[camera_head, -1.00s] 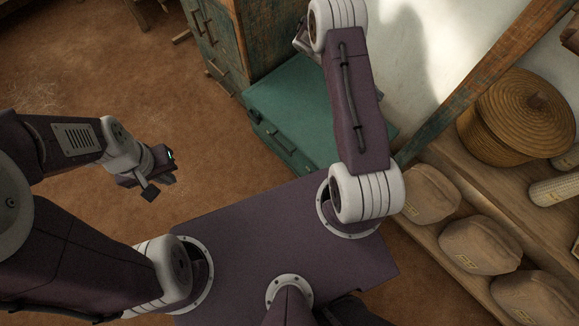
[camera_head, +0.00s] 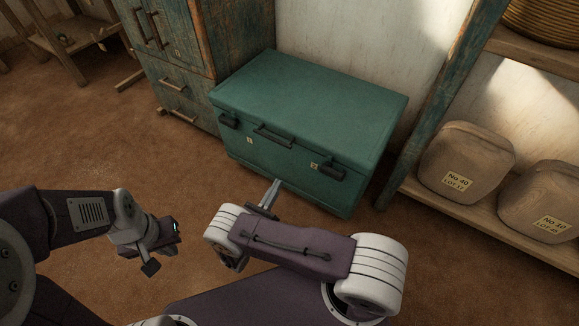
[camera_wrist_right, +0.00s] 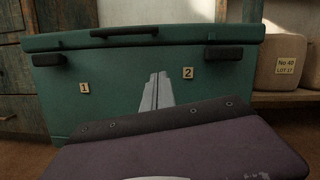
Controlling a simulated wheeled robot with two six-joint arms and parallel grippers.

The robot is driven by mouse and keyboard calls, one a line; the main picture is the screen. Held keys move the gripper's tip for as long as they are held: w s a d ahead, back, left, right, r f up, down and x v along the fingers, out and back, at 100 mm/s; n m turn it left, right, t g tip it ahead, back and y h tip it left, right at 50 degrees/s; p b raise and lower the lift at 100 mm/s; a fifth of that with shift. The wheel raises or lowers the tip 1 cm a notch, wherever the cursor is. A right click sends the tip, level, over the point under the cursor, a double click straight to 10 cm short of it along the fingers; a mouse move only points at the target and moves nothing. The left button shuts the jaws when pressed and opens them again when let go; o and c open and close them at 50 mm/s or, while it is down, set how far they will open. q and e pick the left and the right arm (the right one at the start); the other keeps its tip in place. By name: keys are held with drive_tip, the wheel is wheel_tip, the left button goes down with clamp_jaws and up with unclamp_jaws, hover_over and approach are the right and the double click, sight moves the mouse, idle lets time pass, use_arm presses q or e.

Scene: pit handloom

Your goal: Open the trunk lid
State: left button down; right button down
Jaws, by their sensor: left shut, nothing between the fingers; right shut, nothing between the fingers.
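The green trunk (camera_head: 300,110) stands on the floor against the wall, its lid (camera_head: 310,85) closed. A dark handle (camera_head: 272,137) is at the middle of the lid's front edge, with a dark latch (camera_head: 228,121) on the left and another latch (camera_head: 328,170) on the right. My right gripper (camera_head: 273,187) is shut and empty, low in front of the trunk's front face. In the right wrist view its fingers (camera_wrist_right: 156,92) show below the lid handle (camera_wrist_right: 123,31), between labels 1 and 2. My left gripper (camera_head: 163,251) is shut and empty, over the floor at left.
A worn blue-green cabinet (camera_head: 185,65) stands close at the trunk's left. A wooden shelf (camera_head: 475,218) with sacks (camera_head: 467,165) is at the right, its upright post close to the trunk. The floor (camera_head: 90,130) at left is open.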

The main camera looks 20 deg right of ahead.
sight(295, 142)
drive_tip(key=b+x, duration=0.3)
drive_tip(key=x, duration=0.6)
drive_tip(key=shift+d, duration=0.25)
drive_tip(key=r+b, duration=0.1)
drive_tip(key=w+r, duration=0.1)
drive_tip(key=r, duration=0.1)
drive_tip(key=shift+r+b, duration=0.25)
drive_tip(key=shift+b, duration=0.1)
drive_tip(key=shift+r, duration=0.45)
drive_tip(key=shift+r, duration=0.15)
